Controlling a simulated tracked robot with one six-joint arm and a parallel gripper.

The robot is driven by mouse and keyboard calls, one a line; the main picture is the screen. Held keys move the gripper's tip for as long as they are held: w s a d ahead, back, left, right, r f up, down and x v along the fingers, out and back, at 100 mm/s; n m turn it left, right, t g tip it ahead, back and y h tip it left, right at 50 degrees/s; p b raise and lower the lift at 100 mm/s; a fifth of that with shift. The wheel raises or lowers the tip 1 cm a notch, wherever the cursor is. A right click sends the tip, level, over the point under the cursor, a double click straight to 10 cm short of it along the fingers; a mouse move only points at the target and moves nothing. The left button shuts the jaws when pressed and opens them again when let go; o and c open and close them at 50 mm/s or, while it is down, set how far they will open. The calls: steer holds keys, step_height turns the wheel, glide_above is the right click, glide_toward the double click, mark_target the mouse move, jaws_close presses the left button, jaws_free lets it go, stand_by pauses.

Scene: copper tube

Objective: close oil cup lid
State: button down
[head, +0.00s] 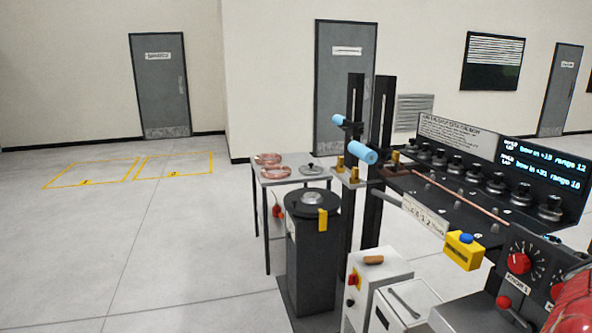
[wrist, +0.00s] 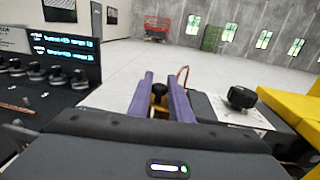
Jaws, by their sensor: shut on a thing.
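My gripper (wrist: 160,92) shows in the wrist view as two purple fingers with a narrow gap between them. They are shut on a small piece with a dark round top (wrist: 158,90), which looks like the oil cup lid. A yellowish patch shows just below that top, between the fingers. The fingers and the dark gripper body hide most of the cup, so I cannot tell how far the lid is closed. I cannot make out the gripper or the oil cup in the head view.
A control panel with knobs and a display (wrist: 65,45) stands left in the wrist view. A black knob (wrist: 242,97) on a white plate and a yellow block (wrist: 292,105) are close on the right. In the head view, a copper tube (head: 455,193) lies along the machine.

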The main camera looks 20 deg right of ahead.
stand_by(0.3)
steer(key=c, duration=1.7)
jaws_free()
steer(key=shift+o, duration=0.2)
steer(key=shift+r, duration=0.15)
step_height(320, 180, up, 5)
steer(key=shift+f, duration=0.1)
steer(key=shift+r, duration=2.4)
